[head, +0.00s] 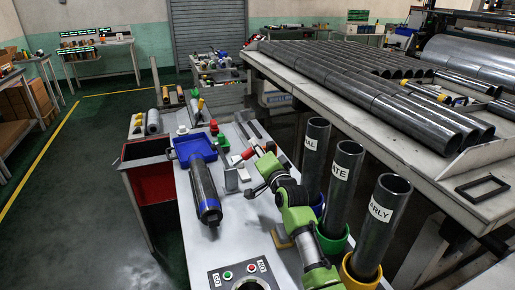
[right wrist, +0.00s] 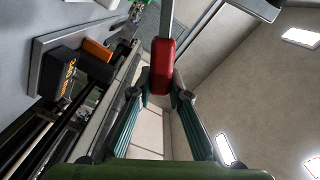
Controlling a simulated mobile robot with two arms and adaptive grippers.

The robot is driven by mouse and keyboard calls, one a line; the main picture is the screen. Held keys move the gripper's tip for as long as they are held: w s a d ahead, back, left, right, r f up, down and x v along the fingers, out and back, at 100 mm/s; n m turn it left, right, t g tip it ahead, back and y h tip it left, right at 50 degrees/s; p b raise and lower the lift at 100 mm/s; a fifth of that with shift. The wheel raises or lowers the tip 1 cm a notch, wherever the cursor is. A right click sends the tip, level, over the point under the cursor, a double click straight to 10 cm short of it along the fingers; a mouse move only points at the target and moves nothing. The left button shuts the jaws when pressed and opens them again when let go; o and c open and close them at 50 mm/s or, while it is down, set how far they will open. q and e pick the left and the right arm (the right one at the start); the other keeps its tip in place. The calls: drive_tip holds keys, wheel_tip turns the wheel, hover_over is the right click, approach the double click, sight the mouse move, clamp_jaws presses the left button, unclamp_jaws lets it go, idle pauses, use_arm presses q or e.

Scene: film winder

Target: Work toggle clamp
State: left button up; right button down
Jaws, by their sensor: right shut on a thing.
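The toggle clamp (head: 231,178) is a grey metal piece on the white bench, with a red handle (head: 247,154). My right gripper (head: 257,158), on a green arm, is at the handle. In the right wrist view the red handle (right wrist: 162,62) lies between the fingertips of my right gripper (right wrist: 164,90), which is shut on it. A grey metal bar (right wrist: 166,18) runs on from the handle. The clamp's base is partly hidden by the arm in the head view. My left gripper is in neither view.
A dark roll with blue bands (head: 204,190) lies left of the clamp, by a blue tray (head: 194,147). Three labelled upright tubes (head: 341,185) stand close to my right arm. A button panel (head: 242,275) is at the near edge. A table of dark tubes (head: 350,75) stands behind.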

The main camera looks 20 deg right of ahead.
sight(250, 148)
drive_tip(key=shift+a+r+n+p, duration=0.6)
drive_tip(key=shift+r+n+p, duration=0.3)
drive_tip(key=shift+n+p, duration=0.35)
drive_tip(key=shift+a+r+n+p, duration=0.55)
drive_tip(key=shift+n+p, duration=0.2)
drive_tip(key=shift+n, duration=0.1)
drive_tip(key=shift+s+a+r+n+p, duration=0.1)
drive_tip(key=shift+a+r+n+p, duration=0.2)
drive_tip(key=shift+a+n+p, duration=0.45)
drive_tip(key=n, duration=0.1)
drive_tip(key=a+n, duration=0.1)
drive_tip(key=n, duration=0.1)
drive_tip(key=shift+a+r+p, duration=0.3)
drive_tip(key=shift+a+r+n, duration=0.1)
drive_tip(key=shift+a+n, duration=1.2)
drive_tip(key=shift+n, duration=0.35)
drive_tip(key=c, duration=1.9)
unclamp_jaws()
